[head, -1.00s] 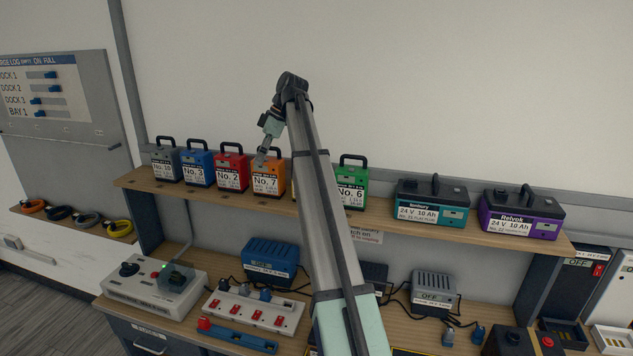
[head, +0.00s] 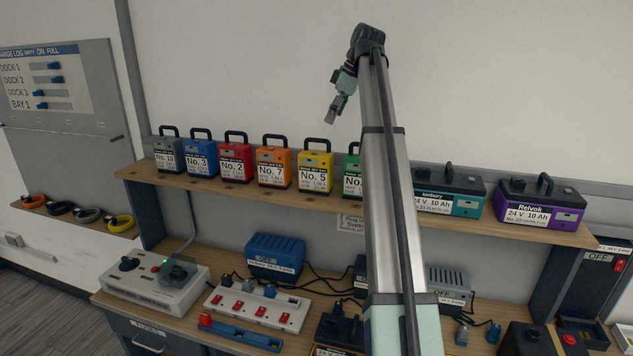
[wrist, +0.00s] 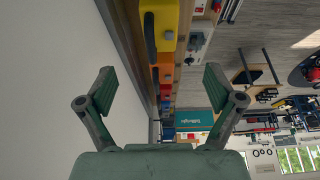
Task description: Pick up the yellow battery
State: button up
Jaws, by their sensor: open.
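The yellow battery (head: 314,174), labelled No. 5, stands upright on the upper shelf with its black handle on top. It sits between the orange No. 7 and a green battery. My gripper (head: 337,106) is above it and slightly to its right in the head view, apart from it and empty. In the wrist view my open gripper (wrist: 160,88) shows its two fingers wide apart. The yellow battery (wrist: 164,22) is at the top there, beyond the fingertips, cut by the frame edge.
The orange battery (head: 274,166) and the green battery (head: 351,180), partly hidden by my arm, are close neighbours. Red (head: 234,162), blue (head: 200,160) and grey (head: 168,156) batteries stand farther left. A purple battery (head: 540,206) is at right. Space above the shelf is clear.

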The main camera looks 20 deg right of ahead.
aim_at(316, 153)
jog(key=x, duration=0.7)
jog(key=shift+a+f+b, duration=0.15)
jog(key=shift+b, duration=0.2)
jog(key=shift+p+x, duration=1.45)
jog(key=shift+x, duration=1.65)
grip_shut()
jog(key=shift+w, duration=0.1)
